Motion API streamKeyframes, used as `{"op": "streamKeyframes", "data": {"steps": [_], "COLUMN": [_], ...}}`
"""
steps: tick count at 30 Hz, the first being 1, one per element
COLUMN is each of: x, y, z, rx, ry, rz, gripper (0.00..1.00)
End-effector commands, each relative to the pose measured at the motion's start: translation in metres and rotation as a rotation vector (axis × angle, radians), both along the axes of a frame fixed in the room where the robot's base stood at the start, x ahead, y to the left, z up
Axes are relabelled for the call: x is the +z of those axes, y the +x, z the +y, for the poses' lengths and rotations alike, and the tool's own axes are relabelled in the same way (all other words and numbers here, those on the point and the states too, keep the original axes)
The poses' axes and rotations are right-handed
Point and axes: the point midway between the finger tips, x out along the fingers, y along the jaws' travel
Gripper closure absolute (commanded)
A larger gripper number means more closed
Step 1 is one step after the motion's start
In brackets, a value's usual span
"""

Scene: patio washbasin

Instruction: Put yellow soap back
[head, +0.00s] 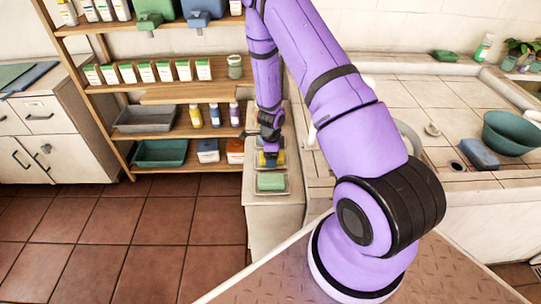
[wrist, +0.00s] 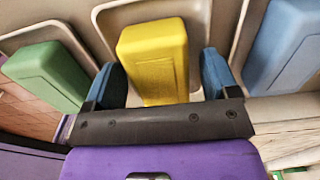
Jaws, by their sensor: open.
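The yellow soap (wrist: 155,60) lies in the middle soap dish (wrist: 104,14) in the wrist view. My gripper (wrist: 162,66) is open, with one blue fingertip on each side of the soap. There seems to be a small gap at each side, but I cannot tell whether either finger touches it. In the head view, my gripper (head: 269,156) is low over the narrow counter, and a little of the yellow soap (head: 280,158) shows beside it. The soap's near end is hidden by the gripper body in the wrist view.
A green soap (wrist: 45,75) in its own dish is close on the left in the wrist view, and a blue soap (wrist: 285,45) is close on the right. In the head view, a wooden shelf (head: 190,97) with bottles stands left and a tiled basin counter (head: 410,90) right.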

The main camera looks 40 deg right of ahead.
Motion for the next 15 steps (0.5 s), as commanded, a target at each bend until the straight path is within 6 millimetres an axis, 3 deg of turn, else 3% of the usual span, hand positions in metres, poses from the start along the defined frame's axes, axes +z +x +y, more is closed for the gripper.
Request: {"op": "streamKeyframes", "data": {"steps": [7, 15], "x": [0.018, 0.072], "y": [0.001, 0.001], "z": [0.000, 0.000], "rx": [0.003, 0.003], "ry": [-0.003, -0.001], "rz": [-0.002, -0.004], "gripper": [0.20, 0.20]}}
